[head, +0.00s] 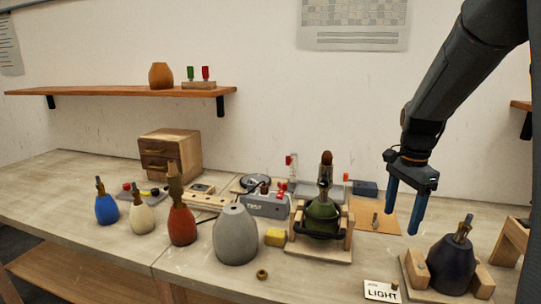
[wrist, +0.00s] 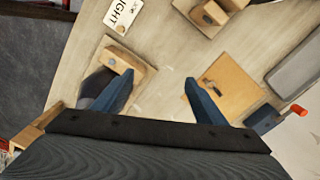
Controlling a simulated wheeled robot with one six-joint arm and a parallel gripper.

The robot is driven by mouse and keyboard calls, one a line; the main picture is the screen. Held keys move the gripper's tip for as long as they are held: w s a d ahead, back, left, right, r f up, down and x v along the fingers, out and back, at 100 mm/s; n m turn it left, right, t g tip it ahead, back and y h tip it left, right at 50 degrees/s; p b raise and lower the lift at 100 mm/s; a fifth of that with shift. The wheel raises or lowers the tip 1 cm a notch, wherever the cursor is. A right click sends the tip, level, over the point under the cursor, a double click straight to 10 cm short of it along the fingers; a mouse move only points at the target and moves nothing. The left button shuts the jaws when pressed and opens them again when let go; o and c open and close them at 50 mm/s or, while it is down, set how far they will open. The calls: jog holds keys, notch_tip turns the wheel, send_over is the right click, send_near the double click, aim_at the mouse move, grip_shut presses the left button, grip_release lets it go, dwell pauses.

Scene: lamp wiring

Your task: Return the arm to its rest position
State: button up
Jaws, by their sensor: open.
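My gripper (head: 407,205) hangs from my arm at the right of the head view, above the bench. Its two blue fingers are apart with nothing between them; they also show open in the wrist view (wrist: 158,92). A dark navy lamp base (head: 451,264) stands in a wooden cradle (head: 416,271) below and to the right of the gripper. A green lamp base (head: 322,217) sits in another wooden holder (head: 318,250), left of the gripper. In the wrist view, my left finger hides much of the dark lamp base beside its wooden block (wrist: 122,60).
A LIGHT card (head: 382,291) lies at the front. Blue (head: 107,209), cream (head: 140,217), red (head: 182,224) and grey (head: 235,235) lamp bases stand to the left. A tan board (head: 375,217) lies behind the gripper. A shelf (head: 120,91) hangs on the wall.

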jog(key=s+a+f+n, duration=0.4)
jog(key=s+a+n, duration=0.3)
jog(key=s, duration=0.2)
jog(key=s+a+f+n+t, duration=0.1)
jog(key=s+a+f+n, duration=0.2)
jog(key=s+a+n, duration=0.5)
jog(key=shift+s+f, duration=0.4)
jog(key=shift+s, duration=0.3)
